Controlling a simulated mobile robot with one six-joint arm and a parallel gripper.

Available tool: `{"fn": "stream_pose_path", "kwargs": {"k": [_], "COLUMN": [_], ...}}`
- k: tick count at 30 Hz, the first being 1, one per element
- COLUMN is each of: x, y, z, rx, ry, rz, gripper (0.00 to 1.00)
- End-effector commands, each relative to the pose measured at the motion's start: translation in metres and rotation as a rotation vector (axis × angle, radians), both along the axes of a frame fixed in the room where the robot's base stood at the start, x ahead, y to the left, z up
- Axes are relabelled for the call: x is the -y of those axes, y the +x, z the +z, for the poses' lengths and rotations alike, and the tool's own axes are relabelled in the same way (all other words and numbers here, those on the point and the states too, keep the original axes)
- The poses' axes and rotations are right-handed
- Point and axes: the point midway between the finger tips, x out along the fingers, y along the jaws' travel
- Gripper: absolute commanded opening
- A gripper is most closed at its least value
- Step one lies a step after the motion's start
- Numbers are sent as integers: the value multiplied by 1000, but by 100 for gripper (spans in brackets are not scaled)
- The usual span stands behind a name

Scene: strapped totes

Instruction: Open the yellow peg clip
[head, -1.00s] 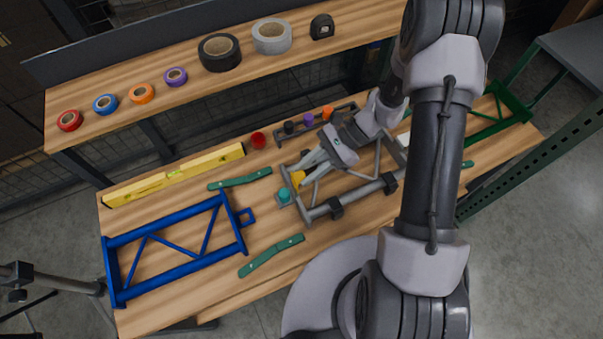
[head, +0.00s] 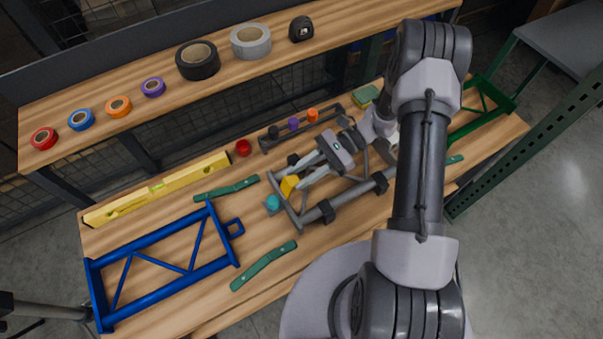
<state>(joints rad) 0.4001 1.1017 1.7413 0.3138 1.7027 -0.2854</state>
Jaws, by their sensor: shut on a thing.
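The yellow peg clip (head: 289,184) is a small yellow piece at the left end of the grey tube frame (head: 345,201) on the workbench. My gripper (head: 293,178) reaches down to it from the upper right, with its pale fingers on either side. It is shut on the yellow peg clip. The fingers hide part of the clip, so I cannot tell how far it is open. A teal round knob (head: 272,202) sits just left of the clip.
A blue frame (head: 165,262), a yellow level (head: 160,189) and green straps (head: 263,265) lie to the left. Tape rolls (head: 198,60) line the back shelf. Bare wood shows between these.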

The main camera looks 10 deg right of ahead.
Motion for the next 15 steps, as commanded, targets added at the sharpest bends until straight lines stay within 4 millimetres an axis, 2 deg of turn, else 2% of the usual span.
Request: {"fn": "stream_pose_path", "kwargs": {"k": [3,4,7,15], "x": [0,0,0,0], "y": [0,0,0,0], "z": [0,0,0,0], "rx": [0,0,0,0], "ry": [-1,-1,-1,-1], "rz": [1,1,1,0], "gripper": [0,33,51,51]}}
